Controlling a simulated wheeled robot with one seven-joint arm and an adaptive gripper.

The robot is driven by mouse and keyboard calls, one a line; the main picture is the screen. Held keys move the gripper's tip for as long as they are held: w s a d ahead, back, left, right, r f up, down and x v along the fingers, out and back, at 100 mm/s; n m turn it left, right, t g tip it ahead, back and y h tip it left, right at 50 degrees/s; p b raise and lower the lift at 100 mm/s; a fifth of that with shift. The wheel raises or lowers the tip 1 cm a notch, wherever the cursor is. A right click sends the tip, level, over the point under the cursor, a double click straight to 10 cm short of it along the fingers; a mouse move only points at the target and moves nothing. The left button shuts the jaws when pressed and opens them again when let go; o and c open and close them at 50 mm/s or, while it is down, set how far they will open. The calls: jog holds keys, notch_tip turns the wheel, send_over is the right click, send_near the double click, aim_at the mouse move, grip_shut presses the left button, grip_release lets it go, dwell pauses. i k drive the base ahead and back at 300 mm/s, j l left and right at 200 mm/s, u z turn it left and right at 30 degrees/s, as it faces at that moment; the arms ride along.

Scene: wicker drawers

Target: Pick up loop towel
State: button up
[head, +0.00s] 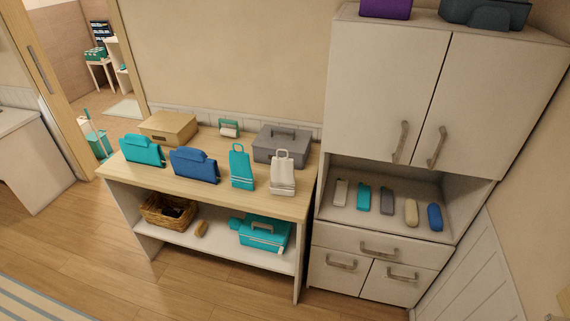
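Either looks like a hanging towel with a loop, and I cannot tell which one is meant. To their left stand a blue folded item (194,167) and a teal folded item (142,152). My gripper is not in view.
Behind are a tan box (168,127), a roll holder (229,127) and a grey case (281,146). The lower shelf holds a wicker basket (160,213) and a teal case (263,234). A tall cabinet (390,80) stands at right, several small items in its niche. Floor in front is clear.

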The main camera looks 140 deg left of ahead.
aim_at(241, 176)
jog(key=u, duration=4.75)
jog(key=i+u, duration=0.15)
jog(key=i, duration=0.4)
jog(key=i+l+u, duration=0.1)
jog(key=i, duration=0.5)
jog(key=i+l+u, duration=0.15)
jog(key=i, duration=0.4)
jog(key=i+l+u, duration=0.1)
jog(key=i+l, duration=0.2)
jog(key=i, duration=0.25)
